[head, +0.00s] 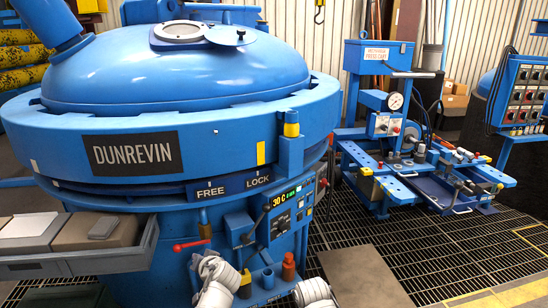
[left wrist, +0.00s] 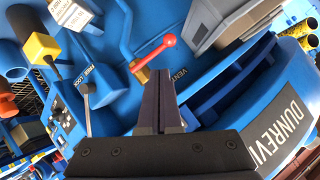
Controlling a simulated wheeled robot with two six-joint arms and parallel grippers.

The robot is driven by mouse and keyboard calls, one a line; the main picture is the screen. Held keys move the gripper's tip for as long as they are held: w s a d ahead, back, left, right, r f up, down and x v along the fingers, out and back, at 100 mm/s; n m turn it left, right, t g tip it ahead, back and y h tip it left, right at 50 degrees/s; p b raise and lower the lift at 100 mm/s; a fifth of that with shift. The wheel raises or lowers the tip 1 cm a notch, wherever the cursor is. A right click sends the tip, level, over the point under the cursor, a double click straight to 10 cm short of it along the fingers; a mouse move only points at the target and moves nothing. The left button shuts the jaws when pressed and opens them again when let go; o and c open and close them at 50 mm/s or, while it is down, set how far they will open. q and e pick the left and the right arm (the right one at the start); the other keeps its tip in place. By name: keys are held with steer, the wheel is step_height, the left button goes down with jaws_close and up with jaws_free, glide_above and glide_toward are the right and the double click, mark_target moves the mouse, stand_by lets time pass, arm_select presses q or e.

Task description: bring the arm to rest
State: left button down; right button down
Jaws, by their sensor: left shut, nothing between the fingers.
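My left gripper (left wrist: 163,75) shows in the left wrist view with its two dark fingers together and nothing between them. Beyond the fingertips is a red-knobbed lever (left wrist: 168,41) on the blue furnace front, beside the word VENT. The gap between fingertips and lever is hard to judge; they look apart. The red lever also shows in the head view (head: 190,244), low on the front of the blue furnace (head: 240,130). White parts of my arms show at the bottom edge of the head view, but neither gripper can be made out there. My right gripper is out of view.
The domed lid (head: 190,75) sits on the furnace. A side shelf (head: 100,262) with boxes juts out at lower left. A blue press cart (head: 385,170) stands at right.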

arm_select(q)
steer(key=s+d+f+m+g+h, duration=0.25)
steer(key=s+d+f+g, duration=0.3)
steer(key=s+d, duration=0.45)
steer(key=s+d+f+m+g+h, duration=0.2)
steer(key=s+d+f+g+h, duration=0.35)
steer(key=d, duration=0.65)
step_height(320, 180, up, 26)
steer(key=s+t+y+p, duration=0.1)
steer(key=s+p, duration=0.1)
steer(key=p, duration=2.4)
steer(key=shift+d+p, duration=0.25)
steer(key=shift+p, duration=0.1)
